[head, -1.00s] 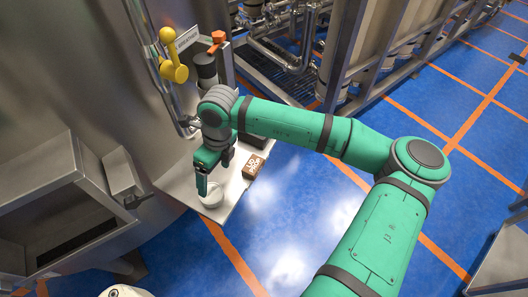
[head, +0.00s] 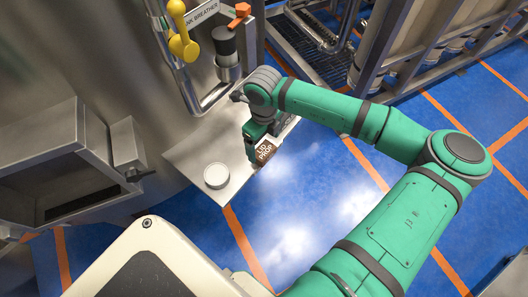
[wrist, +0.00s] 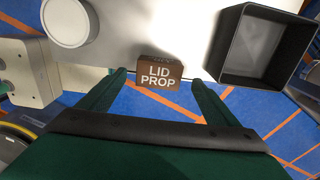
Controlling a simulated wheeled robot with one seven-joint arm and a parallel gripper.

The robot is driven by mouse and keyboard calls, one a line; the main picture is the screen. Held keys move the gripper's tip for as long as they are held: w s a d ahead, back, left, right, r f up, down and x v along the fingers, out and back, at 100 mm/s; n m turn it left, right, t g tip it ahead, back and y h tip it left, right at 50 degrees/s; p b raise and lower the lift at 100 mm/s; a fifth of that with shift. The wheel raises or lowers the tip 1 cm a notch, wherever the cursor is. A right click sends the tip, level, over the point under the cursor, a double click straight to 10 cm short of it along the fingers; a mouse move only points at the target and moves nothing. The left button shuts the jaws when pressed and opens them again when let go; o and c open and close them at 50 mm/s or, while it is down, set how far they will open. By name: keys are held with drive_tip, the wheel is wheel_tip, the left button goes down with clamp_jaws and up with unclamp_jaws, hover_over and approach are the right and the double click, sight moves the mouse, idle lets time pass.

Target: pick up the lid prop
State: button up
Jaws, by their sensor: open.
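The lid prop (head: 265,152) is a small brown block with white "LID PROP" lettering. It lies on the light metal shelf (head: 190,150) beside the tank, near the shelf's front edge. In the wrist view the lid prop (wrist: 160,73) sits just past the fingertips, centred between them. My gripper (wrist: 160,80) is open, with one finger to each side of the block's line and nothing held. In the head view my gripper (head: 252,148) is right at the block and covers part of it.
A round white lid or dish (head: 216,176) stands on the shelf to the left of the block. A dark open bin (wrist: 262,45) is to the right in the wrist view. A yellow valve handle (head: 182,35) and an orange-topped fitting (head: 228,50) are above the shelf.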

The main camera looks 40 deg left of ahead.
sight(264, 150)
drive_tip(key=f, duration=0.4)
drive_tip(key=shift+d+f, duration=0.2)
drive_tip(key=shift+f, duration=0.1)
drive_tip(key=shift+s+a, duration=0.15)
drive_tip(key=c, duration=1.2)
drive_tip(key=shift+r, duration=0.15)
drive_tip(key=shift+r, duration=0.55)
drive_tip(key=s+d+r, duration=0.2)
drive_tip(key=s+r, duration=0.2)
drive_tip(key=s+d+r, duration=0.2)
drive_tip(key=s+r, duration=0.1)
drive_tip(key=s, duration=0.1)
drive_tip(key=s+d+r, duration=0.2)
drive_tip(key=s+r, duration=0.2)
drive_tip(key=shift+s+d+r, duration=0.15)
drive_tip(key=shift+s+r, duration=0.05)
drive_tip(key=shift+r, duration=0.15)
